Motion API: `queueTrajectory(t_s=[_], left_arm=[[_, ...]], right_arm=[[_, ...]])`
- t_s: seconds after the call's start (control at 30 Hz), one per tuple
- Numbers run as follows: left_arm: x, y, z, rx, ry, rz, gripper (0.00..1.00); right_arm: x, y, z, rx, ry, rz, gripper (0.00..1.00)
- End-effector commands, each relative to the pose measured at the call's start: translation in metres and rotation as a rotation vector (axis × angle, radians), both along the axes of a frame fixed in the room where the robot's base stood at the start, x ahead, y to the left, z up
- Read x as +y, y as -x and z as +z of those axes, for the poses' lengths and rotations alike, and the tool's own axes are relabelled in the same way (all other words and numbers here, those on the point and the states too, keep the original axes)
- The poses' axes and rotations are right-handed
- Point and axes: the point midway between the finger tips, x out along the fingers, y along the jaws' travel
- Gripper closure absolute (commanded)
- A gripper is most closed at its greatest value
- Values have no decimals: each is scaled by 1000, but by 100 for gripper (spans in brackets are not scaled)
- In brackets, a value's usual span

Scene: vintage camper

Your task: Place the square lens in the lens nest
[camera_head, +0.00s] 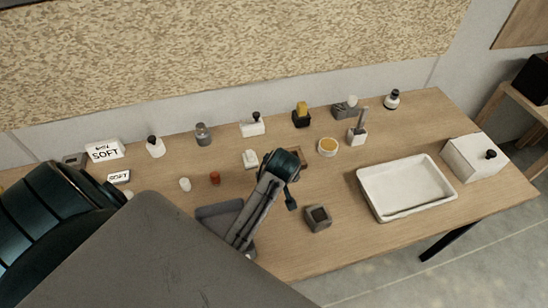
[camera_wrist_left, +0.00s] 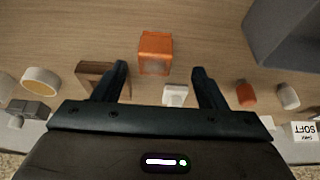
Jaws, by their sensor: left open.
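An orange, see-through square block (camera_wrist_left: 155,52), apparently the square lens, stands on the table in the left wrist view. My left gripper (camera_wrist_left: 160,70) is open, with the block ahead of the gap between its fingertips and nothing held. In the head view my left gripper (camera_head: 291,196) hangs over the middle of the table and hides the block. A brown square frame (camera_wrist_left: 102,75) lies beside one finger; it partly shows in the head view (camera_head: 301,155). A dark grey block with a square recess (camera_head: 318,217) stands nearer the front. I cannot tell which is the lens nest. My right gripper is out of view.
A grey tray (camera_head: 213,210) lies left of my gripper. A red cylinder (camera_head: 215,178), a white cylinder (camera_head: 184,184) and a small white piece (camera_head: 250,160) stand nearby. A round yellow dish (camera_head: 327,147) and a large white tray (camera_head: 362,192) are to the right.

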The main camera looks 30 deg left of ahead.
Motion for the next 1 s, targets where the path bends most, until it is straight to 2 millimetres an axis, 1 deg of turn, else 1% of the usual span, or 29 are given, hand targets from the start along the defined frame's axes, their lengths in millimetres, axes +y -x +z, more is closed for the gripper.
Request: queueTrajectory(t_s=[0.03,0.1,0.2,0.3,0.4,0.67,0.7,0.87,0.9,0.93,0.97,1.0], left_arm=[[2,-3,-1,4,-1,-1,35],[6,-8,-7,5,-2,-1,35],[10,-16,-17,5,-1,0,35],[13,-18,-31,6,-1,-1,35],[15,-20,-38,3,0,-1,35],[15,-21,-41,1,1,-1,35],[15,-21,-41,1,1,-1,42],[15,-21,-40,1,1,-1,74],[15,-21,-40,1,1,-1,82],[15,-21,-40,1,0,-2,82],[15,-21,-40,1,0,-2,86],[15,-21,-40,1,0,-2,86]], right_arm=[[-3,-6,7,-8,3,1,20],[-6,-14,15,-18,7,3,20],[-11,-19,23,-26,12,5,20],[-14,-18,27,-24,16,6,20],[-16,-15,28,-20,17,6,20],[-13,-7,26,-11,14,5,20],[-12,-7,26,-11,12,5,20],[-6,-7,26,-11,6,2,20],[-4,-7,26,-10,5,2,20],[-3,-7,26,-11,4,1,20],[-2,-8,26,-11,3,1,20],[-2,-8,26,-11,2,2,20]])
